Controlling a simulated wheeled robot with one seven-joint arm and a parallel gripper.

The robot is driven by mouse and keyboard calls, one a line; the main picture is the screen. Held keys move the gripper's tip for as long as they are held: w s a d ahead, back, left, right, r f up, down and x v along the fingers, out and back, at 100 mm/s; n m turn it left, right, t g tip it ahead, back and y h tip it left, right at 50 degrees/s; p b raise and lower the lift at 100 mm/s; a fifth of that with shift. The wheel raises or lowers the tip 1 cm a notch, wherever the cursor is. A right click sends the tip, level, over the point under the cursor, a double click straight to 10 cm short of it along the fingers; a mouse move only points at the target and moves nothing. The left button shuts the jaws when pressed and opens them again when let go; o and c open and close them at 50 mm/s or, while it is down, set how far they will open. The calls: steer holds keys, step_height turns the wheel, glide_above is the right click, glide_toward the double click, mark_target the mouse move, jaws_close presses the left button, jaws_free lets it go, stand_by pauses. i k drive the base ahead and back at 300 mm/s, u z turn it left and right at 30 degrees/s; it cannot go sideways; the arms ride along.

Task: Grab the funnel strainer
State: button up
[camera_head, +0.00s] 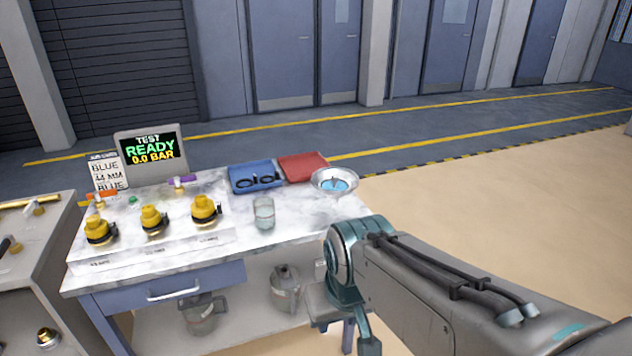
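A round silver wide-rimmed dish (335,182) with a blue centre sits at the right back corner of the marble-topped bench (300,226). It may be the funnel strainer; at this size I cannot tell a spout or mesh. My arm comes in from the lower right. Its teal end, where my gripper (350,326) seems to be, hangs in front of the bench's right side, below the top and apart from the dish. The fingers are not clear enough to tell open from shut.
A clear glass (264,214) stands mid-bench. Blue (256,177) and red (303,167) trays lie behind it. Several yellow-capped fittings (205,209) and a test screen (151,150) are at left. Metal canisters (285,289) stand on the lower shelf.

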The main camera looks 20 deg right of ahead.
mark_target(334, 179)
steer(key=k, duration=0.45)
steer(key=z, duration=0.9)
steer(key=i, duration=1.15)
steer(key=u, duration=0.4)
steer(key=i, duration=0.8)
steer(key=u, duration=0.6)
